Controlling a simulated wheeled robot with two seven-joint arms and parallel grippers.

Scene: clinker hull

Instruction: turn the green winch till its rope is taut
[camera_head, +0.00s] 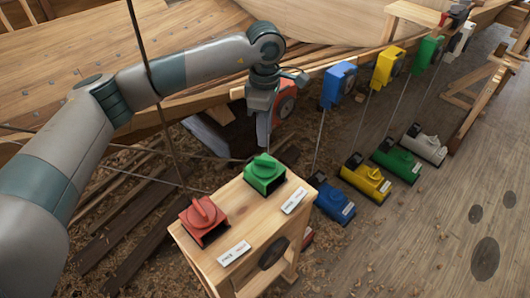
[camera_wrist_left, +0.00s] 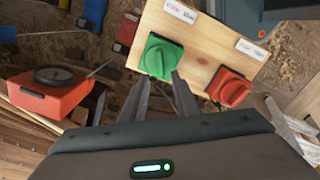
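A green unit with a raised grip (camera_head: 264,170) sits on top of a wooden stand (camera_head: 240,212); it also shows in the left wrist view (camera_wrist_left: 160,57). Another green unit (camera_head: 396,158) stands on the floor at right, with a thin rope rising toward a green box (camera_head: 428,49) at the hull. I cannot tell how taut that rope is. My left gripper (camera_head: 266,146) points down just above the stand's green unit. In the left wrist view its two fingers (camera_wrist_left: 162,82) are apart, near the green grip, with nothing seen between them. My right gripper is not in view.
A red unit (camera_head: 203,219) sits beside the green one on the stand, with white labels in front. Blue (camera_head: 334,202), yellow (camera_head: 366,179) and grey (camera_head: 424,144) units stand on the floor. Ropes rise toward boxes along the hull.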

